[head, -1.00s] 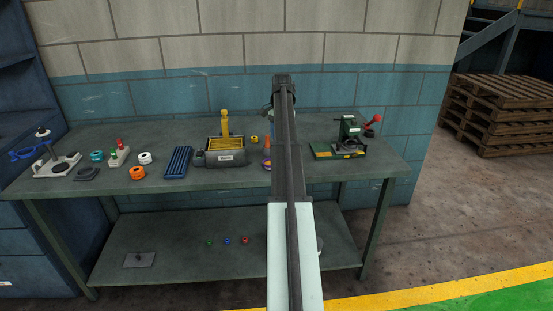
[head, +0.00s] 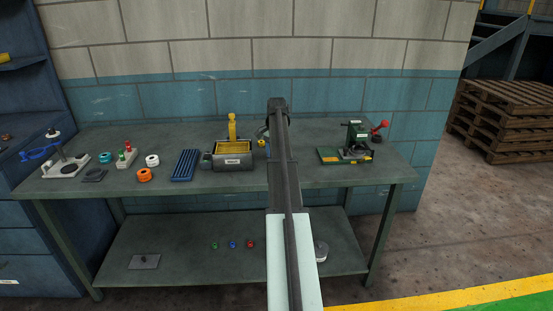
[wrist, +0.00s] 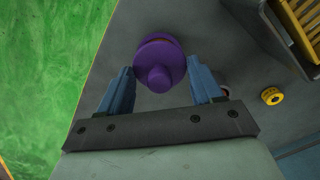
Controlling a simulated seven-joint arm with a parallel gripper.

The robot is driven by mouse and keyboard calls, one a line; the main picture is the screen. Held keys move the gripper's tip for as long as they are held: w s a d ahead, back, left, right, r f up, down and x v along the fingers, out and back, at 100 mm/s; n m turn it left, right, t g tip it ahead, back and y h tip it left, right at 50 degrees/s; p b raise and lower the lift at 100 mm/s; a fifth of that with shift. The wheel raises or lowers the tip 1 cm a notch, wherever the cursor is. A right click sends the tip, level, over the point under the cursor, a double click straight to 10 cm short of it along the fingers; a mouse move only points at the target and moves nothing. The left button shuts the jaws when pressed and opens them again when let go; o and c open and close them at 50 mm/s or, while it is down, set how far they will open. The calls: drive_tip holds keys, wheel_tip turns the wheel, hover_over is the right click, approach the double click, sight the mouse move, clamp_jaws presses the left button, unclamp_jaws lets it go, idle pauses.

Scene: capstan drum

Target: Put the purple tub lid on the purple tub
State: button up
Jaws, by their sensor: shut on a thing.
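The purple tub lid (wrist: 158,75), a round disc with a knob, is between the two blue fingers of my gripper (wrist: 160,78) in the wrist view. The gripper is shut on it. More purple shows at the far edge of the lid, and I cannot tell whether this is the purple tub below it or the lid's own rim. No clear gap shows there. In the head view my own arm hides the gripper, the lid and the tub.
The grey bench (head: 310,178) carries a yellow-topped box (head: 234,158), a blue ribbed tray (head: 186,165) and a green machine with a red knob (head: 354,146). A yellow ring (wrist: 271,96) lies to the right in the wrist view.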

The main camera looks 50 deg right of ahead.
drive_tip(key=shift+f, duration=0.85)
drive_tip(key=shift+f, duration=0.4)
drive_tip(key=o, duration=1)
wheel_tip(320, 180, up, 13)
drive_tip(key=shift+f, duration=0.1)
